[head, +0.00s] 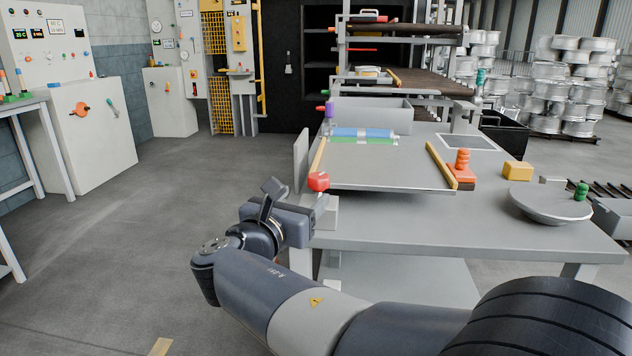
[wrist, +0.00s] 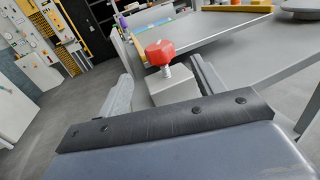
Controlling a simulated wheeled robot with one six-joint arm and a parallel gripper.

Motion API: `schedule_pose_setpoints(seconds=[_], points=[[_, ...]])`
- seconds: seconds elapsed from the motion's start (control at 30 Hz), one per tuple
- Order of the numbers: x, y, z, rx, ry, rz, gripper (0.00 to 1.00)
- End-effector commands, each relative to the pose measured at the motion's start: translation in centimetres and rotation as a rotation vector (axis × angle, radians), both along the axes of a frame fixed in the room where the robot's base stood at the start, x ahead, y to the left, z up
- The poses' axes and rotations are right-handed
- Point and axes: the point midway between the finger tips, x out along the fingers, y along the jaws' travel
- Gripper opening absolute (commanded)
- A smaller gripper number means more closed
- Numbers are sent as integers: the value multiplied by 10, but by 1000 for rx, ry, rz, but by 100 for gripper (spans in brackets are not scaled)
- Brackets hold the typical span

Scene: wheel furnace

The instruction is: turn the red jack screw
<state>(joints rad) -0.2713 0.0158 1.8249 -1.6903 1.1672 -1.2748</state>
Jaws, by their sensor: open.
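The red jack screw (head: 318,181) has a red knob on a short metal stem. It stands at the near left corner of the grey work table, above a light block (head: 328,213). In the wrist view the red knob (wrist: 160,52) shows upright, a little above and between my finger lines. My gripper (wrist: 158,85) is open, with one finger on each side of the block and stem in that picture. In the head view my gripper (head: 290,205) is just left of and below the knob. It holds nothing, and I cannot tell whether a finger touches the block.
The tilting plate (head: 385,178) lies right of the screw, with yellow strips at its sides and a blue roller (head: 362,133) behind. An orange knob (head: 462,160), a yellow block (head: 517,171) and a round dish (head: 550,205) stand further right. The floor to the left is clear.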

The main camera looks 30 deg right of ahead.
Motion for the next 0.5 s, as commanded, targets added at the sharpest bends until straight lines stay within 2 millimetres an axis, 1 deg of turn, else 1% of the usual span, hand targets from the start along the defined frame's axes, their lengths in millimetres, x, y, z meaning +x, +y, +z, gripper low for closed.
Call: schedule_pose_setpoints(seconds=[0.03, 0.3, 0.5], points=[[5, -7, -3, 0, 0, -4, 65], [35, -43, -3, 0, 1, -5, 65], [52, -63, -2, -1, 1, -2, 65]])
